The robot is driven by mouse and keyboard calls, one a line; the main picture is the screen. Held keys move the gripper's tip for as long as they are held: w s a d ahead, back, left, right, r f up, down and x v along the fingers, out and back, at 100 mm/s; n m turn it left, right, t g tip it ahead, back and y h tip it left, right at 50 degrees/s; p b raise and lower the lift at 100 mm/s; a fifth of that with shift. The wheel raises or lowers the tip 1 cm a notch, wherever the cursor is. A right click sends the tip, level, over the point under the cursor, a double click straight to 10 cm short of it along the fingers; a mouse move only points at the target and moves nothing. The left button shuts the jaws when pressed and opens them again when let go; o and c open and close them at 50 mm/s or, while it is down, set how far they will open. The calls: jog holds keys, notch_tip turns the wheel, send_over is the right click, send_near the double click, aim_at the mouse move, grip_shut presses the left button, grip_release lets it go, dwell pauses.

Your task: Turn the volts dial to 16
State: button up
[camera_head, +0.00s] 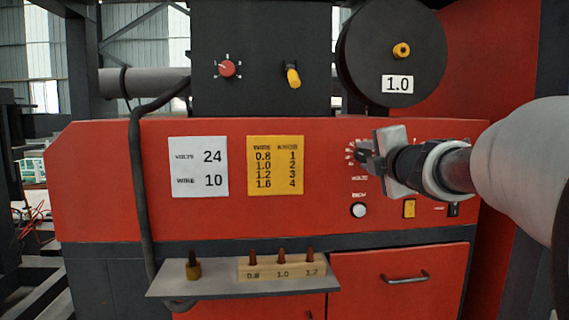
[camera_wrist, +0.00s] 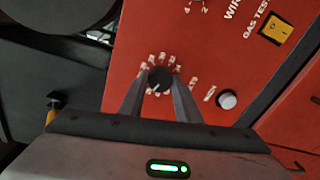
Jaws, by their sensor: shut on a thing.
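The volts dial (camera_wrist: 160,78) is a round black knob with a pale pointer line, set in a ring of white numbers on the red panel. The numbers are too small to read surely. My gripper (camera_wrist: 158,88) is shut on the dial, one finger on each side of it, in the wrist view. In the head view my gripper (camera_head: 368,157) reaches in from the right and covers most of the dial. Part of the number ring shows at its left, with the word VOLTS below.
A white card (camera_head: 199,167) reads volts 24, wire 10. A yellow card (camera_head: 275,165) lists wire sizes and knob numbers. A white button (camera_head: 358,210) and a yellow switch (camera_head: 409,208) sit below the dial. A shelf (camera_head: 215,284) with several tips juts out below the panel.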

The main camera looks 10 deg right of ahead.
jog(key=n+b, duration=0.3)
jog(key=n, duration=0.3)
jog(key=shift+b, duration=0.35)
jog(key=n+b, duration=0.2)
jog(key=n, duration=0.2)
jog(key=shift+a+h, duration=0.1)
jog(key=shift+h, duration=0.2)
jog(key=shift+n+b, duration=0.8)
jog(key=shift+n, duration=0.4)
jog(key=o, duration=1.1)
jog(key=shift+c, duration=0.2)
